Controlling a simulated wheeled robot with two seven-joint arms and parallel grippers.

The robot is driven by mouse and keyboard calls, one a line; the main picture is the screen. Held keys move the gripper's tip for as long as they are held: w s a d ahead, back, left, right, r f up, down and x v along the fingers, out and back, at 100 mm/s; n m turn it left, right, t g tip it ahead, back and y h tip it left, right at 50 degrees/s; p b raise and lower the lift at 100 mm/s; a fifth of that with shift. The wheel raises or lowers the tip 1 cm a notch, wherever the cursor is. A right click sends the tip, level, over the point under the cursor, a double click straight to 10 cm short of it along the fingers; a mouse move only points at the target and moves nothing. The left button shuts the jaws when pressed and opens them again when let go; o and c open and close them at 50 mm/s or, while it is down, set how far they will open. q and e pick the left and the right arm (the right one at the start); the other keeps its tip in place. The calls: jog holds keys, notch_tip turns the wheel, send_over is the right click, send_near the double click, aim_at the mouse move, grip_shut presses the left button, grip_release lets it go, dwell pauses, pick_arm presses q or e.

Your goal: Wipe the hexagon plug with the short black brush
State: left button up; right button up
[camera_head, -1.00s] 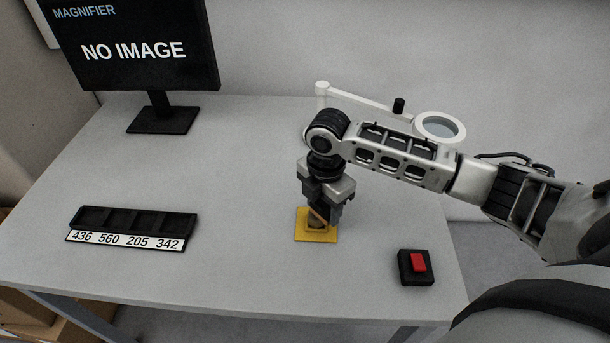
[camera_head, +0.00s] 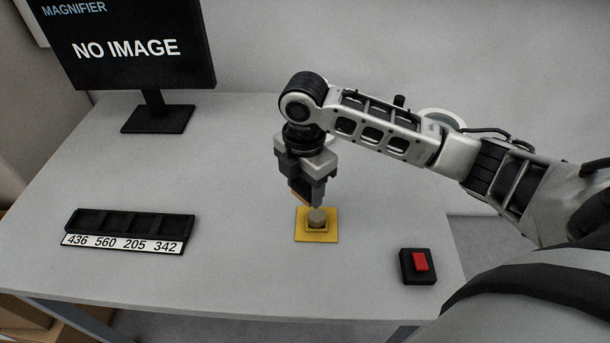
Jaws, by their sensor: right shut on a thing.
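A small beige-grey plug (camera_head: 317,216) stands upright in a yellow square holder (camera_head: 303,234) on the table. Its shape is too small to confirm as a hexagon. My right gripper (camera_head: 309,196) points down just above and slightly left of the plug. It is shut on a small dark thing with an orange-brown edge, taken as the short black brush (camera_head: 299,197), mostly hidden by the fingers. I cannot tell whether the brush touches the plug. My left gripper is not in view.
A black tray (camera_head: 128,242) with empty compartments and a number label lies at the left. A red button on a black box (camera_head: 419,262) is at the right front. A monitor (camera_head: 140,50) stands at the back left. A magnifier (camera_head: 441,117) is partly behind my arm.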

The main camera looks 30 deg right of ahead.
jog(key=shift+r, duration=1.1)
